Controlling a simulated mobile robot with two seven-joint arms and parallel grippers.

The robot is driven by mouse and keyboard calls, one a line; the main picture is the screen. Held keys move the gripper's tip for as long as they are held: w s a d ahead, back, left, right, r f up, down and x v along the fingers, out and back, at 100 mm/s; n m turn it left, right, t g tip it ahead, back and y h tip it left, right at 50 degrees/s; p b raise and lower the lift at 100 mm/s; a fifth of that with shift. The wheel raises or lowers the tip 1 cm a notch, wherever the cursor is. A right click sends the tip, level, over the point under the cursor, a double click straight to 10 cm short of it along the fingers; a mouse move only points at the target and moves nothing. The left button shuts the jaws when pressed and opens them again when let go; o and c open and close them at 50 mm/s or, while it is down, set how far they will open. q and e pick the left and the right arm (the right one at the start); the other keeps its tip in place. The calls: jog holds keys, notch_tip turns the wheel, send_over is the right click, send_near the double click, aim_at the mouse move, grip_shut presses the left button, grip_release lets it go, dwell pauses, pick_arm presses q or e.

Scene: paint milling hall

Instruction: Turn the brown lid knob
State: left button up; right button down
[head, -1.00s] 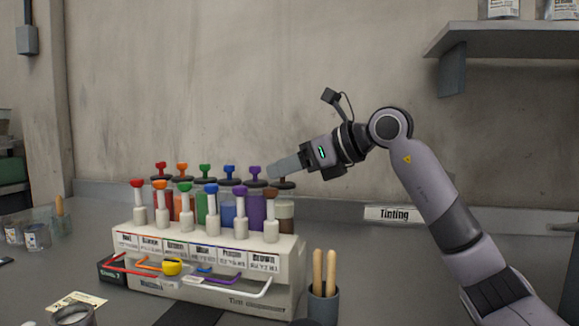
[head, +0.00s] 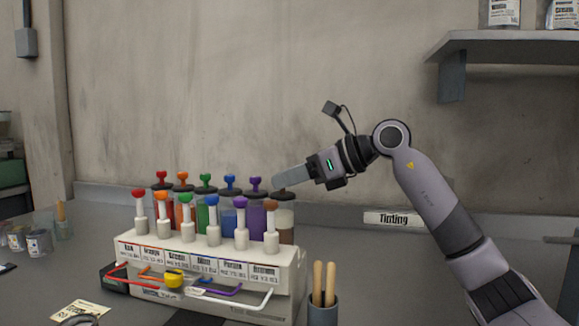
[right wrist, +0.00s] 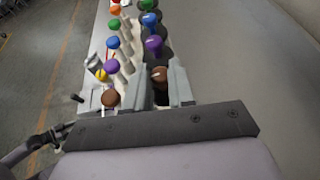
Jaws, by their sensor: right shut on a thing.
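The brown lid knob (right wrist: 160,74) shows in the right wrist view between the two grey fingers of my right gripper (right wrist: 160,82). The gripper is shut on it. In the head view the right gripper (head: 277,182) reaches in from the right, and its fingers hide the knob. The dark lid (head: 284,195) under them tops the brown canister (head: 286,228), at the right end of the back row. A separate brown plunger knob (head: 271,204) stands in front of that canister, apart from the fingers. My left gripper is not in view.
The purple lid knob (head: 254,182) is close left of the fingers, with more coloured knobs beyond. The white dispenser rack (head: 293,262) stands on the grey bench. A cup (head: 323,310) with wooden sticks is at front right. The wall is behind, and a shelf (head: 500,43) is upper right.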

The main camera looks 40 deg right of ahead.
jog(key=n+g+y+p, duration=0.1)
jog(key=p, duration=0.1)
jog(key=n+g+y+p, duration=0.1)
jog(key=p, duration=0.2)
jog(key=r+n+g+y+p, duration=0.1)
jog(key=n+p, duration=0.1)
jog(key=shift+w+d+g+y, duration=0.25)
jog(key=shift+g+y, duration=0.05)
jog(key=shift+g, duration=0.1)
jog(key=n+g+p, duration=0.1)
jog(key=p, duration=0.1)
jog(key=n+g+y+p, duration=0.1)
jog(key=p, duration=0.1)
jog(key=shift+w+f+n+g, duration=0.2)
jog(key=shift+n+g, duration=0.1)
jog(key=shift+n, duration=0.1)
pick_arm(q)
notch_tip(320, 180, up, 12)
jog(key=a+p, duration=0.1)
jog(key=p, duration=0.1)
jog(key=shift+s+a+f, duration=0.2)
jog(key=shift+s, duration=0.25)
pick_arm(e)
jog(key=shift+f+n+g+y, duration=0.25)
jog(key=shift+n+g+y, duration=0.05)
jog(key=shift+n+g, duration=0.45)
jog(key=c, duration=1)
grip_release()
jog(key=shift+o, duration=0.2)
jog(key=shift+d, duration=0.1)
